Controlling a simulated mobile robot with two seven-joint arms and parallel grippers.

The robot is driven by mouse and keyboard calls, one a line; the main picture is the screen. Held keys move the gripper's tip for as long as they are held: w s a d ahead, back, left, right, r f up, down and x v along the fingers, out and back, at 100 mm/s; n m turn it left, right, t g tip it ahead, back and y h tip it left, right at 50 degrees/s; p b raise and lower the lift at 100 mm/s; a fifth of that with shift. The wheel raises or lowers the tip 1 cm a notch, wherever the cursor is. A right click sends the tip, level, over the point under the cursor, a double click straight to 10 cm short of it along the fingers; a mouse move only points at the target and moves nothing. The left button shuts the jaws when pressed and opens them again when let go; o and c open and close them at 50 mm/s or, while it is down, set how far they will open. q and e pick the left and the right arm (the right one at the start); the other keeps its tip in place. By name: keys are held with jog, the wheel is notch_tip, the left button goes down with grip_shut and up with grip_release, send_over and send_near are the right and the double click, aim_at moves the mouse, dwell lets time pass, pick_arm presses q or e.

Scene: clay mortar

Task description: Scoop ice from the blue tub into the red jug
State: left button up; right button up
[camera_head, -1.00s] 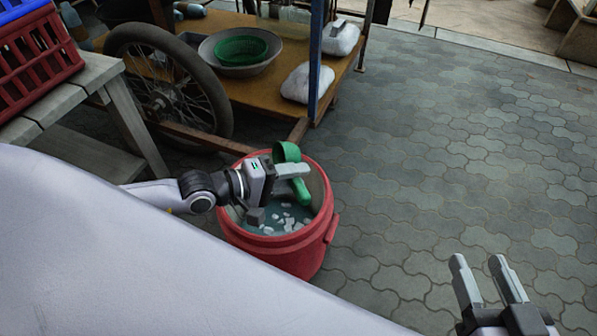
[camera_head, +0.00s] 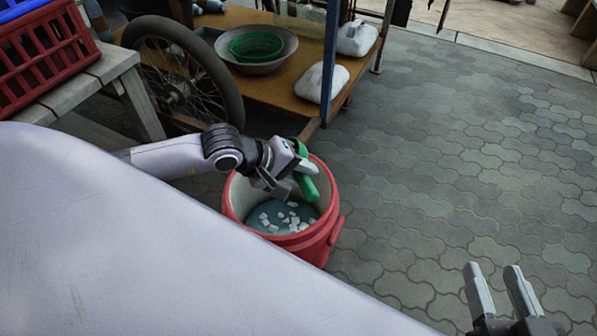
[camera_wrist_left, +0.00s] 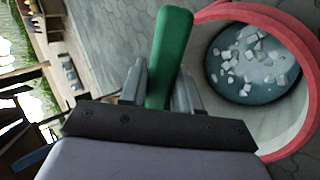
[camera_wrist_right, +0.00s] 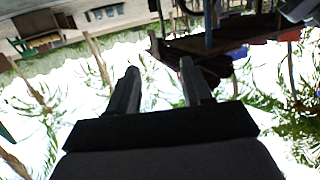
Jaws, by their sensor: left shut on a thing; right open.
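A red tub (camera_head: 335,232) stands on the paving, with white ice cubes (camera_head: 288,218) in bluish water. The tub (camera_wrist_left: 292,12) and ice (camera_wrist_left: 245,60) also show in the left wrist view. My left gripper (camera_head: 290,178) is over the tub's far side, shut on a green scoop (camera_head: 307,188). Its green handle (camera_wrist_left: 170,45) rises between the fingers in the left wrist view; the gripper hides part of the scoop, and I cannot tell whether it holds ice. My right gripper (camera_head: 493,267) is open and empty at lower right. I see no blue tub or separate red jug.
A wooden cart (camera_head: 262,86) with a wheel (camera_head: 180,75) stands behind the tub, carrying a metal bowl (camera_head: 285,62) with a green basket and white bags (camera_head: 322,80). A red crate (camera_head: 40,70) sits on a bench at left. The paving at right is clear.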

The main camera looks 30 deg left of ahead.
pick_arm(q)
jog(key=shift+w+d+r+g+y+p, duration=0.15)
jog(key=shift+r+g+y+p, duration=0.4)
jog(key=shift+p, duration=0.7)
jog(key=g+y+p, duration=0.1)
jog(key=g+p, duration=0.1)
jog(key=p, duration=0.1)
jog(key=shift+w+d+f, duration=0.1)
jog(key=shift+f, duration=0.05)
jog(key=shift+f+g+y+p, duration=0.1)
jog(key=shift+g+y+p, duration=0.3)
jog(key=shift+p, duration=0.35)
jog(key=shift+g+y+p, duration=0.35)
jog(key=shift+p, duration=0.05)
jog(key=shift+r+g+y+p, duration=0.45)
jog(key=shift+g+y+p, duration=0.05)
jog(key=shift+g+p, duration=0.1)
jog(key=shift+r+g+y+p, duration=0.2)
jog(key=shift+g+y+p, duration=0.1)
jog(key=shift+g+y, duration=0.25)
pick_arm(e)
jog(key=shift+w+a+r+m+g, duration=0.15)
jog(key=shift+a+m+g, duration=0.25)
jog(key=shift+g, duration=0.3)
jog(key=shift+w+a+r+m+g, duration=0.1)
jog(key=shift+a+m+g, duration=0.3)
jog(key=shift+g, duration=0.3)
